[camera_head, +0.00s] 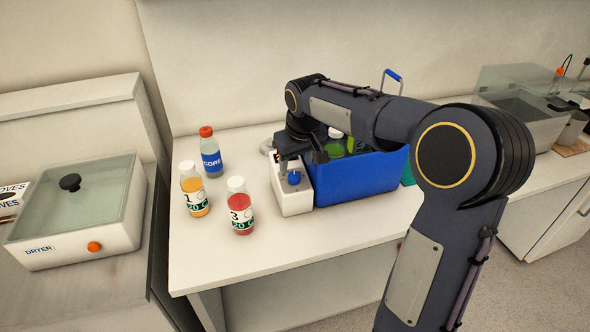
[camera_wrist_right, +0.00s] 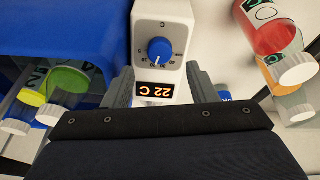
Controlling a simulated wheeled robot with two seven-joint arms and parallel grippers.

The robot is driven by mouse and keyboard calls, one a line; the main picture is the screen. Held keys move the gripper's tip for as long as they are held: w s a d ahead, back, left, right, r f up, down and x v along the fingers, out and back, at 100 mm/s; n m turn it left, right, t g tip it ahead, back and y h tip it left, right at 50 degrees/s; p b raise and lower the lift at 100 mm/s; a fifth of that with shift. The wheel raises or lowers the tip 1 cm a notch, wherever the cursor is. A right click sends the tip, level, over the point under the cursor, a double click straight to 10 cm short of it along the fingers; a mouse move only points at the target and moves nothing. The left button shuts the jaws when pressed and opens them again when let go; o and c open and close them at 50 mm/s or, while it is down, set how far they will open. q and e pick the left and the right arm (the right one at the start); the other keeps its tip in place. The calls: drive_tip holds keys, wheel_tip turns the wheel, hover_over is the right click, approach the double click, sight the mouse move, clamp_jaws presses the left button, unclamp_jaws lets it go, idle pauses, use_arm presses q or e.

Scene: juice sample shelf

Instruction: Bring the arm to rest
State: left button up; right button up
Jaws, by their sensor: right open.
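My right arm reaches across the bench in the head view. Its gripper (camera_head: 292,163) is open above a white control unit (camera_head: 293,196) at the blue box's left end. In the wrist view the open fingers (camera_wrist_right: 160,88) stand on either side of this unit (camera_wrist_right: 162,20); I cannot tell whether they touch it. Its blue knob (camera_wrist_right: 160,50) and a lit display (camera_wrist_right: 158,90) reading 22 C show between them. Nothing is held. My left gripper is not in view.
The blue box (camera_head: 355,178) holds bottles, including a green one (camera_wrist_right: 66,82). A red bottle (camera_head: 240,207), an orange bottle (camera_head: 194,192) and a CORE bottle (camera_head: 211,155) stand left of the unit. A dryer (camera_head: 75,215) is further left. The bench front (camera_head: 260,255) is clear.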

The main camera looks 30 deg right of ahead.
drive_tip(key=shift+v, duration=1.25)
drive_tip(key=s+a+f+y, duration=0.1)
drive_tip(key=s+a+f, duration=0.1)
drive_tip(key=s, duration=0.7)
drive_tip(key=s+a+f+t+y, duration=0.1)
drive_tip(key=s+a+f+y, duration=0.1)
drive_tip(key=s+a, duration=0.3)
drive_tip(key=s+a+f+m+t+y, duration=0.1)
drive_tip(key=s+a, duration=0.3)
drive_tip(key=s, duration=0.9)
drive_tip(key=shift+a+f+y, duration=0.25)
drive_tip(key=shift+f+y, duration=0.05)
drive_tip(key=shift+f, duration=0.35)
